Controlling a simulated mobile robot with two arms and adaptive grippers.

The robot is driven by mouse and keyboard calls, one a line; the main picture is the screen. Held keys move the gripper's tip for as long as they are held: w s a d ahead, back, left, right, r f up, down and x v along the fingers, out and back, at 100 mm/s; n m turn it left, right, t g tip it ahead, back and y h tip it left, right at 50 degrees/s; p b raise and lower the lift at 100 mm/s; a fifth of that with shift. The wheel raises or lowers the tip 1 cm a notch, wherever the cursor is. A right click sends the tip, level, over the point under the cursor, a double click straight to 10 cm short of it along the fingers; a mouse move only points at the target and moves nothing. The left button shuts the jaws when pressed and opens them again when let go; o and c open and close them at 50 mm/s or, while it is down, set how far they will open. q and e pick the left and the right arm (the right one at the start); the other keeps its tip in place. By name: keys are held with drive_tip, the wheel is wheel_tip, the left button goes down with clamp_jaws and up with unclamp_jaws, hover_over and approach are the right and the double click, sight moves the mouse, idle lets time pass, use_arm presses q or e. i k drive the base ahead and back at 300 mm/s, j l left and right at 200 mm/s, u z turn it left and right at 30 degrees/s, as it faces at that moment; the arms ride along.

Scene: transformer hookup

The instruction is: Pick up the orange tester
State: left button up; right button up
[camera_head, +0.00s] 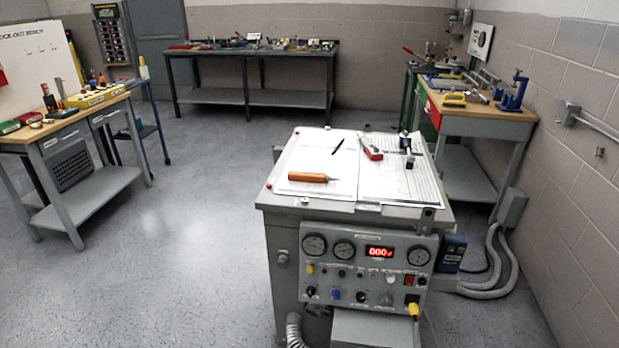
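The orange tester (308,177) has a thick orange handle and a thin dark tip pointing right. It lies on white paper sheets (318,160) on top of the grey console (350,215) in the middle of the room. Nothing covers it. Neither of my grippers shows in this view.
A red tool (370,148), a black pen (338,146) and a dark fixture (408,150) also rest on the console top. The left workbench (60,135), back bench (250,55) and right bench (485,108) hold tools. Grey floor is clear left of the console.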

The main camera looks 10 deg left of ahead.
sight(303, 176)
drive_tip(key=i+j+z, duration=0.1)
drive_tip(key=j+z, duration=0.15)
drive_tip(key=z, duration=0.15)
drive_tip(key=i+j+z, duration=0.1)
drive_tip(key=j+z, duration=0.15)
drive_tip(key=z, duration=0.2)
drive_tip(key=j+z, duration=0.4)
drive_tip(key=l, duration=0.1)
